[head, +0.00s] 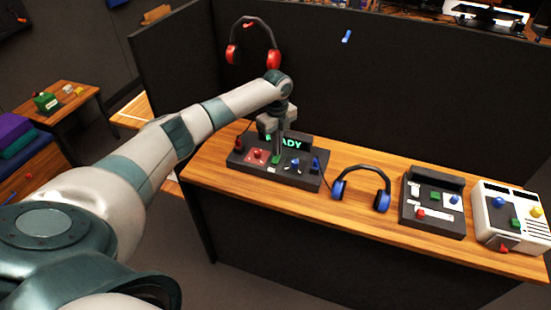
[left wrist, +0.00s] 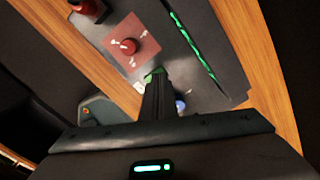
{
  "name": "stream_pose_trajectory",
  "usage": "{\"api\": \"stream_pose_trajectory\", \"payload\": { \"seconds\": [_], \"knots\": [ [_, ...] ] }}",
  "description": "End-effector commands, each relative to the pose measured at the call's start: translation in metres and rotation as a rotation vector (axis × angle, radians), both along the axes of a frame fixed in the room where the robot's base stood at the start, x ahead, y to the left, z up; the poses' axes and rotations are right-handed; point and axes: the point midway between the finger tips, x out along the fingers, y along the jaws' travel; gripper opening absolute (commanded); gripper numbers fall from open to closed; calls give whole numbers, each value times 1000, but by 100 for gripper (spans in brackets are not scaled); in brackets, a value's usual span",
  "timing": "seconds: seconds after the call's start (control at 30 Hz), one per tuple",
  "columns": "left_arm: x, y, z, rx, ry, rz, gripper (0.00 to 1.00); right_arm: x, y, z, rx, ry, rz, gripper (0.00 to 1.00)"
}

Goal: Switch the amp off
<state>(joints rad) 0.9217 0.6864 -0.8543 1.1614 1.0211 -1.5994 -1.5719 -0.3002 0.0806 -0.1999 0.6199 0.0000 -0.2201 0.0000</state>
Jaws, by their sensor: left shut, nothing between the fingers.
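A dark control panel (head: 300,180) stands on the wooden desk, with a lit green display (head: 291,144) partly hidden by my arm; the letters "ADY" show. It carries a red knob (head: 257,154) on a pinkish plate and a blue control (head: 295,161). My left gripper (head: 277,158) points down over the panel's middle, shut and empty. In the left wrist view its fingertips (left wrist: 155,78) are at a green part (left wrist: 154,72), mostly hidden; contact cannot be told. The red knob (left wrist: 124,46) is beside them. No readable label names the amp. My right gripper is out of view.
Blue headphones (head: 363,188) lie right of the panel. Further right are a second dark panel (head: 434,229) and a white box (head: 515,238) with coloured controls. Red headphones (head: 254,42) hang on the dark partition (head: 350,90) behind the desk (head: 340,213).

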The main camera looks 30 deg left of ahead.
Motion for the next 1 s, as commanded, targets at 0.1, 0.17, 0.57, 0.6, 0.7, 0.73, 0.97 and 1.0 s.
{"api": "stream_pose_trajectory", "payload": {
  "seconds": [0.1, 0.17, 0.57, 0.6, 0.7, 0.73, 0.97, 1.0],
  "knots": [
    [0, 0, -2, 0, 0, 0, 0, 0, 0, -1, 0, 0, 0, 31],
    [0, 0, -3, 0, 0, 0, 0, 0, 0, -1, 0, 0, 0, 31],
    [0, 0, -8, 0, 0, 0, 0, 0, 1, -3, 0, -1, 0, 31],
    [0, 0, -8, 0, 0, 0, 0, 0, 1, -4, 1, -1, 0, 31],
    [0, 0, -9, 0, 0, 0, 0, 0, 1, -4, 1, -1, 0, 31],
    [0, 0, -10, 0, 0, 0, 0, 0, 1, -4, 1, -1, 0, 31],
    [0, 0, -13, 0, 0, 0, 0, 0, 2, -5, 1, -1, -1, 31],
    [0, 0, -13, 0, 0, 0, 0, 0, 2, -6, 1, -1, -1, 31]
  ]
}}
